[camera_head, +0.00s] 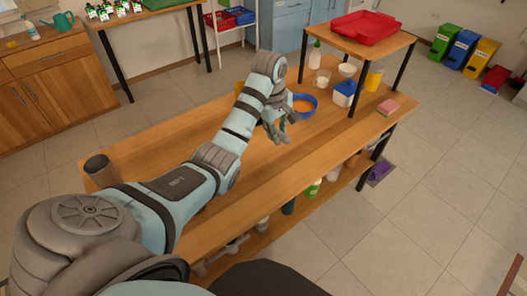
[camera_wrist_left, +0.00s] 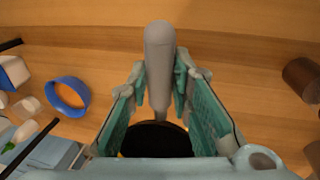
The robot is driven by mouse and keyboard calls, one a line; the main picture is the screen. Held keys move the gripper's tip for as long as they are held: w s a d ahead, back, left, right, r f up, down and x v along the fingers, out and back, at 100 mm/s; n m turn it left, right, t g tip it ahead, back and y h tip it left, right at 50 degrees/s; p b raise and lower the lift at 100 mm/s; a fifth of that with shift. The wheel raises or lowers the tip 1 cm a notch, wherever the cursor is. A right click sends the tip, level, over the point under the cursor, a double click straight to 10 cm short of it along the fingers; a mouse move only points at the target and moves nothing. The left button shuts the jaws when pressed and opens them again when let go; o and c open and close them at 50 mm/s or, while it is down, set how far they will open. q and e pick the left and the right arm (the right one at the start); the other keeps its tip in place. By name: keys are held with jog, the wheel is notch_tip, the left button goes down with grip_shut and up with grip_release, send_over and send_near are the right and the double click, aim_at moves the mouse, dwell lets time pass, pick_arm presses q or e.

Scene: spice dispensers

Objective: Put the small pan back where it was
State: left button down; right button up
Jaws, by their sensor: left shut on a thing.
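In the left wrist view the small pan shows as a grey handle (camera_wrist_left: 159,60) and part of a dark round body (camera_wrist_left: 155,140) with a little yellow at its edge. My left gripper (camera_wrist_left: 160,85) is shut on the handle, with one teal finger on each side. In the head view my left gripper (camera_head: 277,130) is over the middle of the wooden table (camera_head: 170,150). A yellow patch (camera_head: 240,88) shows behind my wrist and may be the pan's side. Most of the pan is hidden there. I cannot tell whether it touches the table. My right gripper is out of view.
A blue bowl (camera_head: 314,104), a white box with a blue lid (camera_head: 345,93), a yellow cup (camera_head: 374,80) and a pink block (camera_head: 388,107) stand at the far end. A raised shelf (camera_head: 345,42) holds a red tray (camera_head: 366,27). A brown cylinder (camera_head: 99,170) stands near left.

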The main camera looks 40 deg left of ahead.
aim_at(278, 176)
pick_arm(q)
jog(key=f+b, duration=0.1)
jog(key=f, duration=0.5)
jog(key=f+b, duration=0.1)
jog(key=f, duration=0.5)
jog(key=f+b, duration=0.1)
jog(key=f, duration=0.5)
jog(key=shift+w+d+f, duration=0.1)
jog(key=shift+d, duration=0.2)
jog(key=c, duration=1.6)
grip_release()
jog(key=shift+o, duration=0.8)
